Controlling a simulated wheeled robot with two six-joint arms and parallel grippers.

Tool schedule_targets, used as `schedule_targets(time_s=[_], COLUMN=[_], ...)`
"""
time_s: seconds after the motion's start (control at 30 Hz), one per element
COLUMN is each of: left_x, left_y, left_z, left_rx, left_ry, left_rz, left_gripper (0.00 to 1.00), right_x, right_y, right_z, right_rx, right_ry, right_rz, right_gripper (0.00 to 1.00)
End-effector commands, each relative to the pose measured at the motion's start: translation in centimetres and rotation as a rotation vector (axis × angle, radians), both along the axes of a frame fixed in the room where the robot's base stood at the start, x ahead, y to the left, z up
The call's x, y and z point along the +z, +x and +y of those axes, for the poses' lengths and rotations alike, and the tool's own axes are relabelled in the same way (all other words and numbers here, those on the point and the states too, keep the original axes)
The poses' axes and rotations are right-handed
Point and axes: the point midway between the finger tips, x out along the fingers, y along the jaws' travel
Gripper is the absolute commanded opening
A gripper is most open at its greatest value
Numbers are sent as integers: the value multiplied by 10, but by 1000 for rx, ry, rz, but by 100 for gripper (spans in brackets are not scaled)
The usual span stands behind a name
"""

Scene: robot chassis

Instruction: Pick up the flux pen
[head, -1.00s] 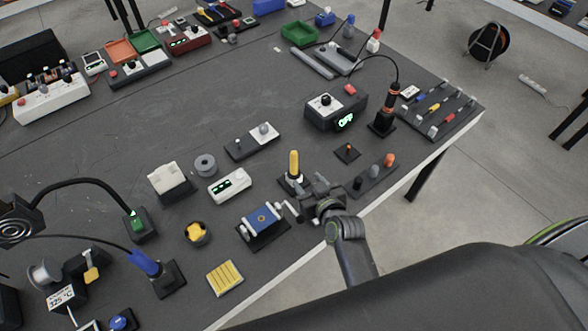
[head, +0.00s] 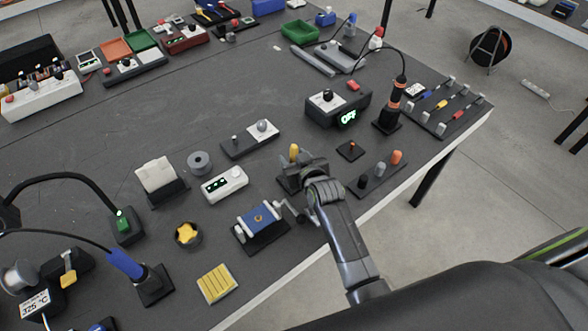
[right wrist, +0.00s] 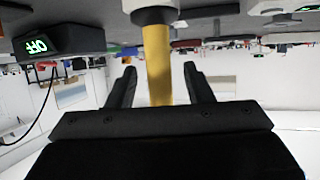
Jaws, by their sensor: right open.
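The yellow flux pen (head: 293,150) stands upright in its holder near the front edge of the workbench. My right gripper (head: 302,172) is at the pen and hides its lower part and most of the holder in the head view. In the right wrist view, which is upside down, the yellow pen (right wrist: 157,66) lies between the two black fingers of my right gripper (right wrist: 160,76). Gaps show on both sides of the pen, so the jaws are open around it. My left gripper is not in view.
A blue vise (head: 258,220) and a white meter (head: 224,185) stand left of my right gripper. A rack with orange and dark knobs (head: 380,174) stands to its right, near the bench edge. A station reading OFF (head: 337,106) is behind. The bench centre-left is bare.

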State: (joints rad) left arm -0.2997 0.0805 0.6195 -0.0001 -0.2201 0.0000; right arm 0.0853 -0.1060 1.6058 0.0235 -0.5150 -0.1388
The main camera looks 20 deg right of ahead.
Motion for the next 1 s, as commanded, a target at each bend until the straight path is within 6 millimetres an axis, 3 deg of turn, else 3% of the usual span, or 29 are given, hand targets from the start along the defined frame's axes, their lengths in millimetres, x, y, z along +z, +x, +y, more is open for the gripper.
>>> schedule_targets(time_s=[0.03,0.17,0.53,0.9,1.0], left_x=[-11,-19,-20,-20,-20], left_y=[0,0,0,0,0], left_z=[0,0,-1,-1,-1], left_rx=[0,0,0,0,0], left_ry=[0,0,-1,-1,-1], left_rz=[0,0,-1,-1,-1], left_gripper=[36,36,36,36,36], right_x=[-7,-9,-8,-8,-8], right_y=[6,15,19,19,19], right_z=[1,1,1,1,2], right_rx=[2,0,0,0,0], right_ry=[-1,-1,0,0,0], right_rz=[-3,-2,0,0,-1], right_gripper=[47,47,47,1,1])
